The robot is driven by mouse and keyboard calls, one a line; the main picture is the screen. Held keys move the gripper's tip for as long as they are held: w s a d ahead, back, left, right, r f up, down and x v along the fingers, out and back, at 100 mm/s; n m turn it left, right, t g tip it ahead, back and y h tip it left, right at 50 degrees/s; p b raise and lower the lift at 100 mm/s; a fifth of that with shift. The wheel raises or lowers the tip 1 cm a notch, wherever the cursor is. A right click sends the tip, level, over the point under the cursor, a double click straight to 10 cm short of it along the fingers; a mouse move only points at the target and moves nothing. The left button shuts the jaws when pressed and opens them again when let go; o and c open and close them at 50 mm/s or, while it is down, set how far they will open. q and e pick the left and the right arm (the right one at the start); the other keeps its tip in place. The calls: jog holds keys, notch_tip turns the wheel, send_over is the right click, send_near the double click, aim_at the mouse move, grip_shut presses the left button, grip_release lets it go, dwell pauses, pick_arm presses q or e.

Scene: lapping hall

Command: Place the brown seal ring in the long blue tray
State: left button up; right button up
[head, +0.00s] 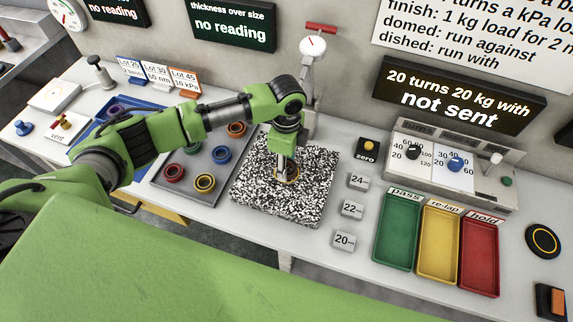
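My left gripper (284,163) points straight down over the black-and-white speckled plate (255,195). A yellow-brown ring (297,174) shows around its fingertips at the plate; whether the fingers grip it is hidden. An orange-brown ring (236,129) sits at the back right of the grey tray (160,189), left of the speckled plate. I cannot tell for sure which of these two is the brown seal ring. The long blue tray (77,153) lies farther left, partly hidden behind my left arm, with a purple ring (115,110) in it. My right gripper is not in view.
A dial gauge stand (312,75) rises behind the speckled plate. Numbered blocks (351,209) and green (398,230), yellow and red trays stand to the right.

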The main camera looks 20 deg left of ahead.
pick_arm(q)
notch_tip(320, 180, up, 2)
jog(key=shift+w+r, duration=0.1)
jog(key=shift+r, duration=0.05)
jog(key=s+d+r+b, duration=0.3)
jog(key=s+r, duration=0.7)
jog(key=s, duration=0.3)
jog(key=shift+s+d, duration=0.35)
